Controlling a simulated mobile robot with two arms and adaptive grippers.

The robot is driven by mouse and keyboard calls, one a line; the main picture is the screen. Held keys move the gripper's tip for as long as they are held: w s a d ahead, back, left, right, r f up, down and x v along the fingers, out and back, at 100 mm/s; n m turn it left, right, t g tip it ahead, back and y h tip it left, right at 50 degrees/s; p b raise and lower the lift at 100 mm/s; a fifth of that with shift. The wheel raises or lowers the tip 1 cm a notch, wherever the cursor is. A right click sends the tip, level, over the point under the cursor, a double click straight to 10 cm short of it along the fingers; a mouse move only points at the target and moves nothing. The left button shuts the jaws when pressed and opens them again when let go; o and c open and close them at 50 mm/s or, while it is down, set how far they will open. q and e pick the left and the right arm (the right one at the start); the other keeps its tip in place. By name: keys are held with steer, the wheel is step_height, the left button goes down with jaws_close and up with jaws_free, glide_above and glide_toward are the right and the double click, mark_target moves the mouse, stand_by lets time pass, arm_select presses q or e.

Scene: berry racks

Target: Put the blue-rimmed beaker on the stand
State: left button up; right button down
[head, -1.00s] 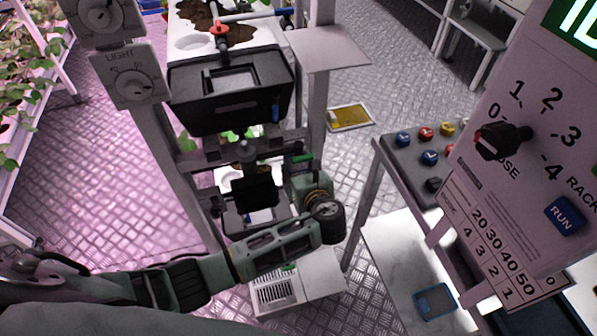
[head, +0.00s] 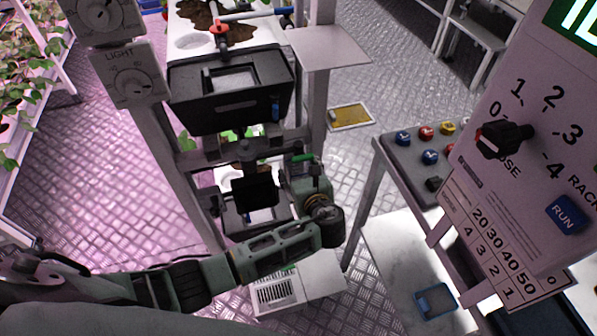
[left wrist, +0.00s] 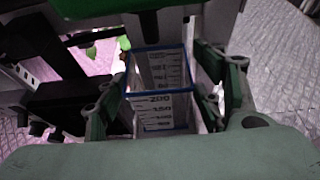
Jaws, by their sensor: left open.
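The blue-rimmed beaker (left wrist: 160,98) shows in the left wrist view as a clear, square vessel with printed volume marks. My left gripper (left wrist: 168,85) is open, with one finger on each side of the beaker; whether either finger touches it I cannot tell. In the head view my left gripper (head: 305,178) is at the right side of the middle rack, below the black bin, and its fingers are mostly hidden. I cannot make out the beaker in the head view. I cannot identify the stand for certain. My right gripper is not in view.
A black bin (head: 226,120) sits in the rack above my left gripper. A metal plate (head: 328,50) juts out at the rack's right post. A button console (head: 408,160) and control panel (head: 520,185) stand at right.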

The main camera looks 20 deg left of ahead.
arm_select(q)
steer(key=shift+r, duration=0.15)
steer(key=v, duration=1.2)
steer(key=shift+p, duration=0.45)
steer(key=s+a+f+n+g+h, duration=0.1)
steer(key=s+a+f+n+g, duration=0.3)
steer(key=f, duration=0.7)
steer(key=s+f+n+g+h, duration=0.1)
steer(key=s+f+n+h, duration=0.3)
steer(key=f, duration=0.7)
steer(key=s+a+f+n+g+y, duration=0.1)
steer(key=s+a+f+n+g, duration=0.1)
steer(key=s+f, duration=0.65)
steer(key=s+a+f+n+g+h, duration=0.1)
steer(key=s+a+f+n, duration=0.1)
steer(key=s+f+n, duration=0.3)
steer(key=s+a+f+n+g+h, duration=0.1)
steer(key=s+f+n, duration=0.4)
steer(key=s, duration=0.6)
steer(key=s+a+f+n+g+h, duration=0.1)
steer(key=s+a+f+n, duration=0.2)
steer(key=s+f+n, duration=0.3)
steer(key=s, duration=0.3)
steer(key=shift+a+n, duration=0.25)
steer(key=shift+n, duration=0.15)
